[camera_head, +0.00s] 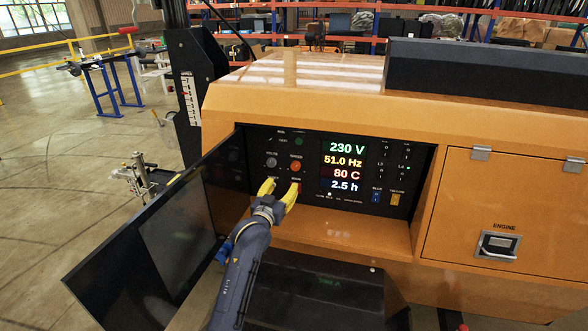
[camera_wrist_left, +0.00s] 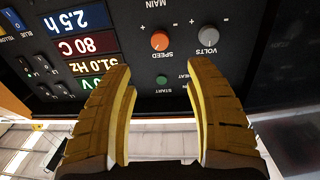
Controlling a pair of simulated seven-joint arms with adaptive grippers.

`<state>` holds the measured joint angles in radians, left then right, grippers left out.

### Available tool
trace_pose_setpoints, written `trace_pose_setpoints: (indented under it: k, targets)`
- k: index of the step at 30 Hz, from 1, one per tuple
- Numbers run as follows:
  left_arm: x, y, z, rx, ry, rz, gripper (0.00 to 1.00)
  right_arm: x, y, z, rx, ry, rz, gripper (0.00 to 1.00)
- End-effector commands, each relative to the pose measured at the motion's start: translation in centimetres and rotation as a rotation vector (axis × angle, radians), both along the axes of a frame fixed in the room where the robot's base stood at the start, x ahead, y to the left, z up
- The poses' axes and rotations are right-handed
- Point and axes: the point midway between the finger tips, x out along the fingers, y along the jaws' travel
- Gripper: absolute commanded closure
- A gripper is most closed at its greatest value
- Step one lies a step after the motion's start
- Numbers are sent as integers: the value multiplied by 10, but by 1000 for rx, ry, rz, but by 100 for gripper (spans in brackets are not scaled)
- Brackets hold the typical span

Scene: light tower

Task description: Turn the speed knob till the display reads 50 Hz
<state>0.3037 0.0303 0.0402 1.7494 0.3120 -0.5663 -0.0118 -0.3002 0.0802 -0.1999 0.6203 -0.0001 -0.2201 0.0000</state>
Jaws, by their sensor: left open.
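The orange speed knob (camera_head: 295,165) is on the black control panel, beside the grey volts knob (camera_head: 271,162). The display (camera_head: 343,161) reads 230 V, 51.0 Hz, 80 C and 2.5 h. My left gripper (camera_head: 281,186) has its yellow fingers apart and empty, just in front of and below the knobs. In the left wrist view, where the panel appears upside down, the speed knob (camera_wrist_left: 160,41) lies beyond and between the fingertips (camera_wrist_left: 160,70), apart from them. The volts knob (camera_wrist_left: 208,36) is close beyond one fingertip. My right gripper is not in view.
The panel sits in a recess of the orange machine (camera_head: 340,235). An open dark door (camera_head: 150,240) stands at the left of the recess. A blue switch (camera_head: 376,196) and a yellow switch (camera_head: 395,199) are right of the display. A green start button (camera_wrist_left: 162,80) is near the fingers.

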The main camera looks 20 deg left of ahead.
Motion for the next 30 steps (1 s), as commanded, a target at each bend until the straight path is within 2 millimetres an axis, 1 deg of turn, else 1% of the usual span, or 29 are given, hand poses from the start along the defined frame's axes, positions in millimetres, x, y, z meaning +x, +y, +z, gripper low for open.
trace_pose_setpoints:
  k: [1, 6, 15, 21, 27, 30]
  targets:
    - [11, 0, 1, -1, -1, 0, 46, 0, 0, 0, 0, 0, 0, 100]
    - [42, -1, 2, -1, -1, 0, 46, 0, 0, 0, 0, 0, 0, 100]
    - [90, -3, 1, -1, 0, 0, 46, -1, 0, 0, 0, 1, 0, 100]
    - [112, -3, 1, -1, -1, 0, 46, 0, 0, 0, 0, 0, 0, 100]
    - [125, -4, 1, 0, -1, 0, 46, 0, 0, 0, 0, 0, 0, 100]
    - [128, -4, 0, 1, 0, 0, 46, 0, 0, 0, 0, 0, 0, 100]
